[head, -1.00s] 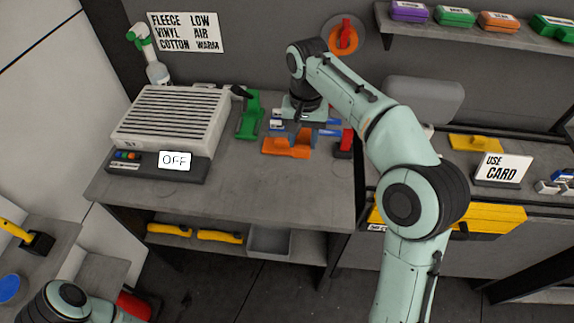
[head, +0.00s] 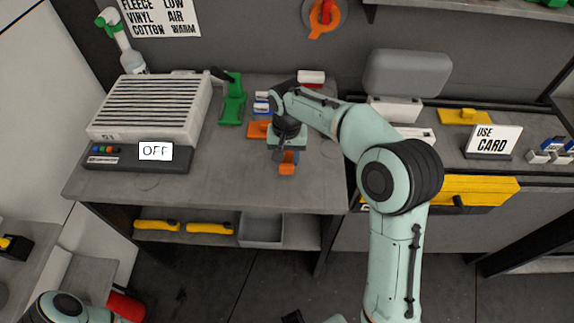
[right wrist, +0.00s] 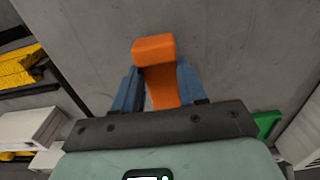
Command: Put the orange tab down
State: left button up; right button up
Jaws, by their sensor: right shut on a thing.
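My right gripper (head: 287,161) is over the grey workbench (head: 225,170), right of its middle, pointing down. It is shut on the orange tab (head: 287,169), whose end shows below the fingers. In the right wrist view the orange tab (right wrist: 154,50) sits between the two blue fingers (right wrist: 158,88), with its blocky end sticking out past them. Grey bench surface lies behind it. I cannot tell whether the tab touches the bench. My left gripper is not in view; only part of that arm shows at the bottom left.
An orange piece (head: 258,130) lies behind the gripper, with a green holder (head: 232,100) to its left. A slatted heater-like unit (head: 150,108) with an "OFF" sign (head: 156,151) fills the bench's left. The bench front and middle are clear. A yellow drawer front (head: 480,188) is at right.

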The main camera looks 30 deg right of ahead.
aim_at(287, 161)
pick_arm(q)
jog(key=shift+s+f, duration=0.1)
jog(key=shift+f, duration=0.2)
pick_arm(e)
jog(key=shift+f, duration=2)
jog(key=shift+f+b, duration=0.15)
jog(key=shift+b, duration=0.15)
jog(key=o, duration=1)
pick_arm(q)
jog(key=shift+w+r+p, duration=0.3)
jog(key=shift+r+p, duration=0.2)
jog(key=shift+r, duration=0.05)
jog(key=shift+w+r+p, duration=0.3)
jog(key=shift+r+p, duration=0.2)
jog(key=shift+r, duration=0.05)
pick_arm(e)
notch_tip(287, 161, up, 12)
jog(key=shift+r, duration=0.2)
